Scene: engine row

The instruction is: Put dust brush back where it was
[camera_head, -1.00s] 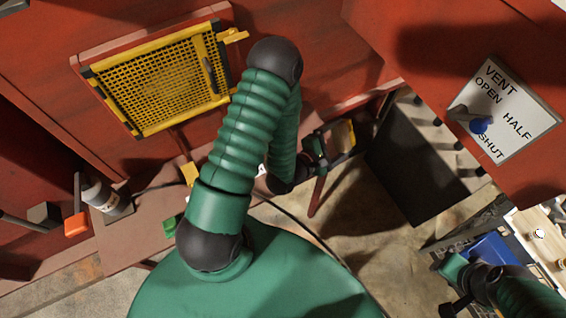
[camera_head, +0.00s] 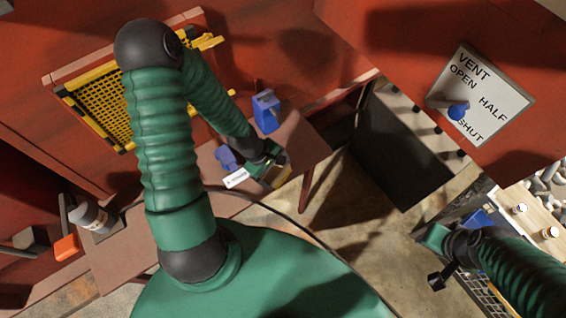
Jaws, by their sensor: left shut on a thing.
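My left gripper (camera_head: 272,170) is over the right part of the brown ledge (camera_head: 205,190), close to a white label (camera_head: 236,178) whose words are too small to read. It is shut on the dust brush (camera_head: 283,178), of which only a small tan-yellow part shows at the fingertips. The rest of the brush is hidden by the gripper. Two blue holders stand by the ledge near the gripper, one (camera_head: 227,158) just left of it and one (camera_head: 266,110) above it. My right gripper (camera_head: 437,260) is at lower right over a crate; its jaws are unclear.
A yellow mesh panel (camera_head: 100,110) is on the red wall, partly behind my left arm. A white bottle (camera_head: 92,216) and an orange block (camera_head: 66,247) are at left. A vent sign (camera_head: 482,95) with a blue knob is at upper right.

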